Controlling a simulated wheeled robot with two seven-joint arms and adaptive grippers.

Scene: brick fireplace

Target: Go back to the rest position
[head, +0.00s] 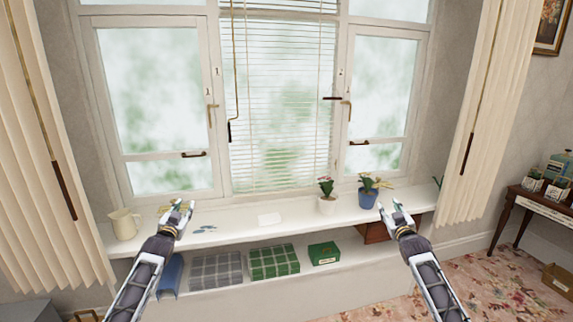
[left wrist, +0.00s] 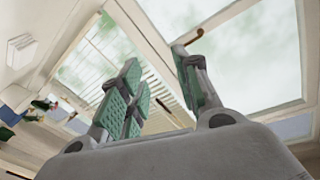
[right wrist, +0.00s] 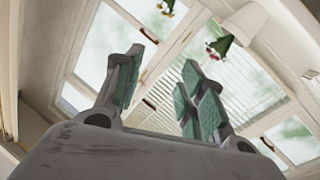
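My left gripper (head: 181,209) is raised in front of the white window sill shelf, to the right of the cream jug. In the left wrist view its fingers (left wrist: 160,90) stand apart with nothing between them. My right gripper (head: 396,208) is raised in front of the right part of the shelf, near the blue flower pot. In the right wrist view its fingers (right wrist: 158,92) are also apart and empty. Both arms come in from the bottom of the head view, one on each side.
The sill (head: 245,229) holds a cream jug (head: 124,224), a white pot (head: 327,206) and a blue pot (head: 368,199) with plants. A lower shelf holds a grey box (head: 216,271), a green checked box (head: 274,262) and a small green box (head: 324,253). A side table (head: 537,203) stands right.

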